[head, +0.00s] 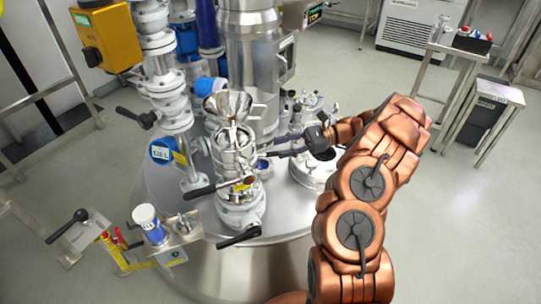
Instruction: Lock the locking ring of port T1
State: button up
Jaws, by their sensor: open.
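A steel port assembly (238,190) stands on the round vessel lid, with a metal funnel (228,106) at its top. Black lever handles stick out at its lower left and lower right. A small yellow tag (243,185) hangs on it; its writing is too small to read, so I cannot tell whether this is T1. I cannot make out the locking ring clearly. My gripper (274,150) is open, just right of the port assembly, pointing left above the lid. Its fingers are small in view, and I cannot tell whether they touch anything.
A flanged valve column with a blue round tag (162,152) stands to the left. A thick steel column (252,60) rises behind. A white-capped fitting (148,222) is at the front left. More lid fittings (312,175) are behind my arm.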

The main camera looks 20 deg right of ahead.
aim_at(274, 154)
jog(key=w+d+f+m+t, duration=0.1)
jog(key=d+f+m+t, duration=0.15)
jog(key=d+f, duration=0.3)
jog(key=shift+r+b+x, duration=0.2)
jog(key=shift+b+x, duration=0.25)
jog(key=shift+x, duration=3.5)
jog(key=shift+s, duration=0.1)
jog(key=shift+c, duration=0.2)
grip_shut()
